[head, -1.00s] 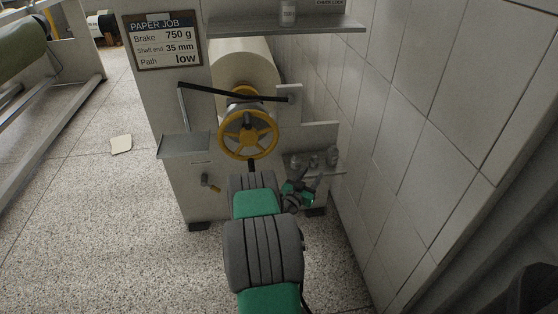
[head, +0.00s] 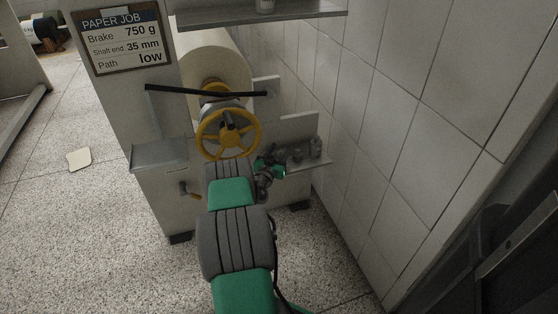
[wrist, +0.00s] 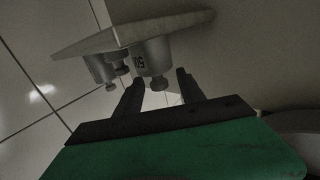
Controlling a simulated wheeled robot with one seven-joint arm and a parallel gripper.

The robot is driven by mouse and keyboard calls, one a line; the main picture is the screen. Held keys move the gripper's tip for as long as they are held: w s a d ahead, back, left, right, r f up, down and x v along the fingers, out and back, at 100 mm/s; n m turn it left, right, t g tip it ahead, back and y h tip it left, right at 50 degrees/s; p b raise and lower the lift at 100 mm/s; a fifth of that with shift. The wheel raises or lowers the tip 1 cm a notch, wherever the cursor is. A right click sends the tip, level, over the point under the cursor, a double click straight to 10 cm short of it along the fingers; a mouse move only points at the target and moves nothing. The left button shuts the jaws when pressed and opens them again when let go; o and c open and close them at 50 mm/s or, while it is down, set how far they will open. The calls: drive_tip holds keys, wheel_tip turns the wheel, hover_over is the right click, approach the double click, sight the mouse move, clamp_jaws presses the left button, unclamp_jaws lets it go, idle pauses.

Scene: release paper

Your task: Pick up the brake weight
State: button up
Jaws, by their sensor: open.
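Several grey metal brake weights (head: 315,147) stand on a small low shelf (head: 318,165) beside the wall. In the wrist view the shelf (wrist: 88,44) appears upside down, with the weights' knobs pointing down. The nearest weight (wrist: 152,57) has a partly visible marking that looks like "50". A smaller weight (wrist: 103,69) and another beside it are to its left. My gripper (wrist: 160,76) is open and empty, its fingertips either side of the nearest weight's knob end in the picture. I cannot tell whether they touch it. In the head view my gripper (head: 276,166) is at the shelf's left end.
A sign (head: 122,40) reads Brake 750 g, shaft end 35 mm, path low. A yellow handwheel (head: 228,133) and paper roll (head: 217,65) are left of the shelf. A tiled wall (head: 400,110) closes the right side. An upper shelf (head: 260,17) hangs above.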

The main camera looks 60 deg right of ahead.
clamp_jaws()
idle(0.4)
idle(0.9)
drive_tip(key=shift+r, duration=0.1)
